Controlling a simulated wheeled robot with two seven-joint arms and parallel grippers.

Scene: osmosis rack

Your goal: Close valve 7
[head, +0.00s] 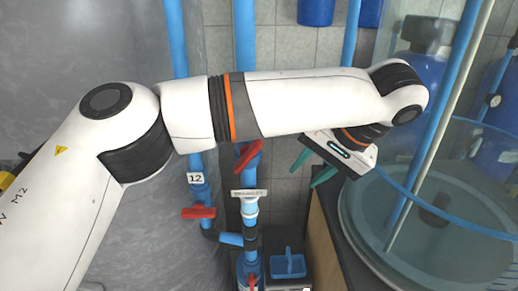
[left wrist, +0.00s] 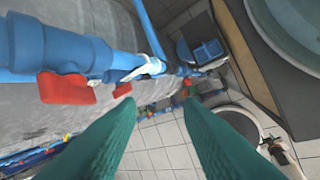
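Red valve handles sit on blue pipes in the head view: one (head: 247,157) partly behind my arm, one (head: 199,212) below a tag marked 12 (head: 195,178), and one (head: 252,283) at the bottom edge. I read no 7, so I cannot tell which is valve 7. My left gripper (head: 308,169) is open and empty, its green fingers apart, right of the pipes. In the left wrist view my left gripper (left wrist: 158,107) shows its two fingers spread over the floor. A large red handle (left wrist: 66,88) and a smaller one (left wrist: 122,90) are at upper left. My right gripper is out of view.
A blue container (head: 288,263) sits low by the pipes. A white tag (head: 249,194) hangs on the middle pipe. Tiled floor (left wrist: 165,145) shows below the fingers.

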